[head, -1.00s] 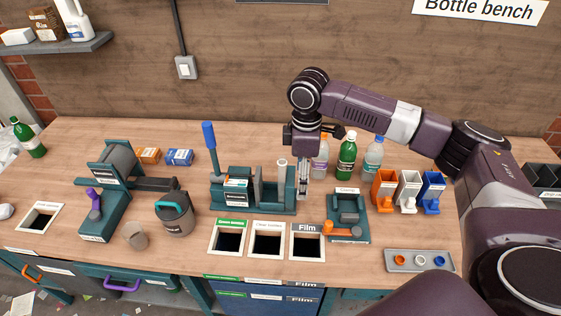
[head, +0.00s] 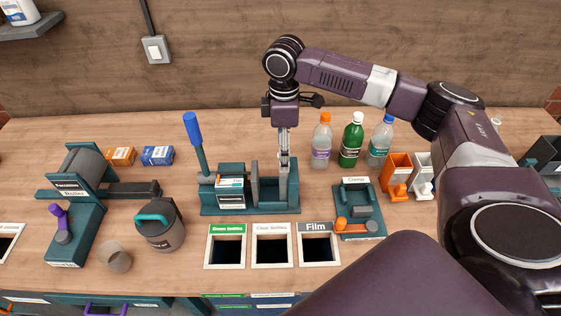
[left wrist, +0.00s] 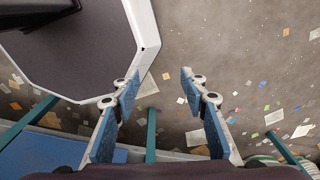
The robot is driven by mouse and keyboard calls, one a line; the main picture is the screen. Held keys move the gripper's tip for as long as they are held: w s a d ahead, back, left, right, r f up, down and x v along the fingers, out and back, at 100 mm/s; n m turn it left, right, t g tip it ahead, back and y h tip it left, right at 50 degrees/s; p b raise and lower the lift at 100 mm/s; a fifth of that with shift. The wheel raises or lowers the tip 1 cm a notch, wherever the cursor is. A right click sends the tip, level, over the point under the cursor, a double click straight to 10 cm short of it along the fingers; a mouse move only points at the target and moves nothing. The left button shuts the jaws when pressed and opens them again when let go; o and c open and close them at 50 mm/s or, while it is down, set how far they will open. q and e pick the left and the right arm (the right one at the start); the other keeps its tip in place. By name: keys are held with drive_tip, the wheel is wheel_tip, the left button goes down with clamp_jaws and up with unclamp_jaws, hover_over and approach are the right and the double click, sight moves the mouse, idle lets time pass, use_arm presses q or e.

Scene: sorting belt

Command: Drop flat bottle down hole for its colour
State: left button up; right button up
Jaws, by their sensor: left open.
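The holes labelled Green bottles (head: 227,250), Clear bottles (head: 272,248) and Film (head: 318,247) sit in a row along the bench front. A teal press (head: 250,208) with a blue-handled lever (head: 193,128) stands behind them. I cannot make out a flat bottle in it. My right gripper (head: 284,150) points down over the press's right end, beside a pale upright piece. Its fingers look close together, and whether they hold anything is unclear. My left gripper (left wrist: 158,88) shows only in the left wrist view, open and empty above the littered floor.
Full bottles stand at the back: orange-capped (head: 321,142), green (head: 351,142) and blue-capped (head: 380,142). A clamp (head: 357,208) and orange (head: 396,175) and white (head: 423,175) holders stand right. A roller machine (head: 75,200), a grey jug (head: 160,225) and a cup (head: 115,256) stand left.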

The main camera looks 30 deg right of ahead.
sight(282, 175)
wheel_tip(282, 175, down, 3)
drive_tip(key=shift+w+r+b, duration=0.1)
drive_tip(key=shift+w+b, duration=0.05)
drive_tip(key=shift+b, duration=0.75)
drive_tip(key=shift+f, duration=0.35)
use_arm(q)
drive_tip(key=shift+w+f+p, duration=0.5)
drive_tip(key=shift+w+p, duration=0.15)
drive_tip(key=shift+p, duration=0.15)
use_arm(e)
wheel_tip(282, 175, down, 7)
drive_tip(key=shift+f, duration=0.1)
drive_tip(key=shift+c, duration=0.4)
drive_tip(key=c, duration=1.1)
drive_tip(key=shift+c, duration=0.2)
